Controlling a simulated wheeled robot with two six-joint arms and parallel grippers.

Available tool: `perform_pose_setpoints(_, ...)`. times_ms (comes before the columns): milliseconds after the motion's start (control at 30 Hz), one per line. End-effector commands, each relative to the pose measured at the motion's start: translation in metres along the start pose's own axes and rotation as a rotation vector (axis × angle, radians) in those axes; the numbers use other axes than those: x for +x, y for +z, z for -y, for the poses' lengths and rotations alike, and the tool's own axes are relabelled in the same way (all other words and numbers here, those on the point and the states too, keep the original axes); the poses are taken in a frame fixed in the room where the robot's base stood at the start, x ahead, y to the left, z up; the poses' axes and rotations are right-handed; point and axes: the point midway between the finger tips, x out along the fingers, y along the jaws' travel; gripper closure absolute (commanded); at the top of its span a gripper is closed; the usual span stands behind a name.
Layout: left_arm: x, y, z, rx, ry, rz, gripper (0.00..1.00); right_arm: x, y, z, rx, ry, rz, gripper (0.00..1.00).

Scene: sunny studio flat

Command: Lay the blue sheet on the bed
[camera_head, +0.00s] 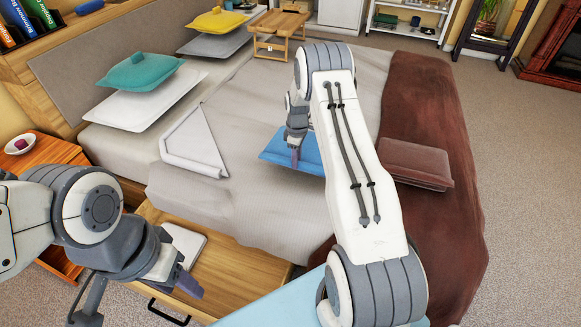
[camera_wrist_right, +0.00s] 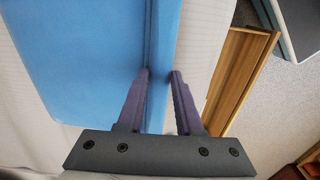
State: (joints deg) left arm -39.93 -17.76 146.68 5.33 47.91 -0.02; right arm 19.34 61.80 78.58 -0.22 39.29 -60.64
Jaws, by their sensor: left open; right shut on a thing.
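The blue sheet (camera_head: 275,150) is a flat folded piece over the middle of the bed (camera_head: 265,205), partly hidden behind my right arm. I cannot tell if it touches the bed's grey cover. My right gripper (camera_head: 295,155) is shut on its edge. In the right wrist view, the purple fingers of the right gripper (camera_wrist_right: 162,75) pinch the edge of the blue sheet (camera_wrist_right: 95,60), and most of the sheet spreads to the left. My left gripper (camera_head: 188,280) is open and empty, low in front of the bed by an open drawer.
The open wooden drawer (camera_head: 235,262) holds a white flat item (camera_head: 184,243). On the bed are a teal pillow (camera_head: 139,71), a yellow pillow (camera_head: 216,19), a brown blanket (camera_head: 425,100), a brown cushion (camera_head: 414,162) and a small wooden tray table (camera_head: 272,46). A nightstand (camera_head: 45,155) stands left.

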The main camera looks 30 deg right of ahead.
Motion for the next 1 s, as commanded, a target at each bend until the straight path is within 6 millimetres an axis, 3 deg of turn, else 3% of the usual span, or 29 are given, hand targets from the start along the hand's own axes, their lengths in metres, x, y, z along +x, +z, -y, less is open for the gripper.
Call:
perform_pose_setpoints(167,-0.001,0.000,0.000,0.000,0.000,0.000,0.50,0.007,-0.010,-0.004,-0.001,0.003,-0.001,1.00)
perform_pose_setpoints(433,-0.003,0.000,0.000,0.000,0.000,0.000,0.50,0.041,-0.012,-0.002,-0.003,0.002,-0.001,1.00)
perform_pose_setpoints(833,0.000,0.000,0.000,0.000,0.000,0.000,0.50,0.048,-0.013,-0.002,-0.004,0.004,-0.002,1.00)
perform_pose_setpoints(867,-0.001,0.000,0.000,0.000,0.000,0.000,0.50,0.048,-0.012,-0.001,-0.004,0.000,0.000,0.54)
perform_pose_setpoints(900,-0.002,0.000,0.000,0.000,0.000,0.000,0.50,0.047,-0.012,-0.001,-0.004,0.000,0.000,0.39)
perform_pose_setpoints(1000,-0.002,0.000,0.000,0.000,0.000,0.000,0.50,0.047,-0.012,-0.001,-0.004,0.000,0.000,0.35)
